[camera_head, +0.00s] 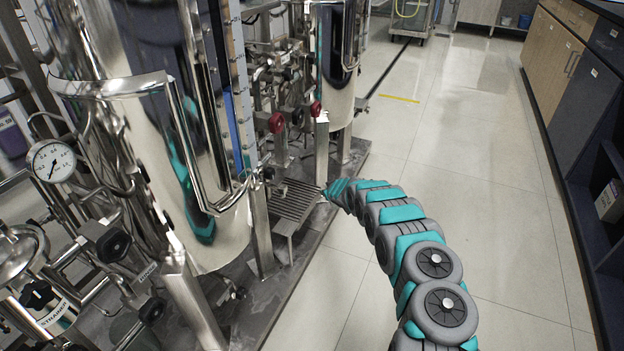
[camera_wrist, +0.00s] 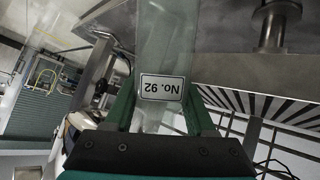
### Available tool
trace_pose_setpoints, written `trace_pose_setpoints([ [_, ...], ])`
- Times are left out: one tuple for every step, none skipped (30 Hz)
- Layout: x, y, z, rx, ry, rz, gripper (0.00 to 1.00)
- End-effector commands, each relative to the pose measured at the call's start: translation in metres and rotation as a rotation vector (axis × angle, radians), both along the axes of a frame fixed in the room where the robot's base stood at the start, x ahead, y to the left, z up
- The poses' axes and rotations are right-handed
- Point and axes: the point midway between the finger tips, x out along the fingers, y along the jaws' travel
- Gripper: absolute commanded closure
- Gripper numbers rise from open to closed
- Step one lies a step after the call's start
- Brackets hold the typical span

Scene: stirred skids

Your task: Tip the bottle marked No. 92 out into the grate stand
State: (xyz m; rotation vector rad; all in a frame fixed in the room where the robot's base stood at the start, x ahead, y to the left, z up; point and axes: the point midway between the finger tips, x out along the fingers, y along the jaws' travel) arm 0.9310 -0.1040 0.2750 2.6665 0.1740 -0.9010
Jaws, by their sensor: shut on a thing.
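A clear bottle (camera_wrist: 165,40) with a white label reading No. 92 is between the green fingers of my gripper (camera_wrist: 158,105) in the wrist view. My gripper is shut on it. The label appears upside down in this view, and I cannot tell the bottle's true tilt or its contents. The grate stand (camera_head: 297,203) is a small slatted metal stand beside the skid in the head view. The far end of my arm reaches its right side there; the bottle cannot be made out. Slatted metal (camera_wrist: 285,110) shows right of the bottle in the wrist view, probably the grate.
Large shiny steel vessels (camera_head: 165,130) and piping crowd the left. Red valve knobs (camera_head: 277,122) sit behind the grate stand. A pressure gauge (camera_head: 52,161) is at far left. The tiled floor (camera_head: 480,170) is open on the right, up to dark cabinets (camera_head: 590,110).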

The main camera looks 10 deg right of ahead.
Motion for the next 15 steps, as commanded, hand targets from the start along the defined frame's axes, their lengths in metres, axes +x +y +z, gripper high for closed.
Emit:
trace_pose_setpoints([
  [0.008,0.006,0.019,0.017,-0.025,0.01,1.0],
  [0.009,0.006,0.02,0.025,-0.027,0.011,1.0],
  [0.009,0.006,0.02,0.036,-0.029,0.011,1.0],
  [0.008,0.005,0.019,0.043,-0.028,0.012,1.0],
  [0.007,0.004,0.018,0.051,-0.026,0.012,1.0],
  [0.006,0.002,0.017,0.061,-0.022,0.009,1.0],
  [0.005,0.002,0.015,0.067,-0.02,0.01,1.0],
  [0.003,0.001,0.014,0.076,-0.017,0.01,1.0],
  [0.001,0.001,0.013,0.088,-0.014,0.011,1.0],
  [0.001,-0.002,0.008,0.1,-0.018,0.011,1.0],
  [0.002,-0.005,0.007,0.118,-0.022,0.008,1.0],
  [0.002,-0.008,0.007,0.139,-0.025,0.006,1.0],
  [0.002,-0.01,0.007,0.156,-0.027,0.006,1.0],
  [0.001,-0.01,0.008,0.174,-0.026,0.008,1.0],
  [0.0,-0.011,0.008,0.196,-0.026,0.011,1.0],
])
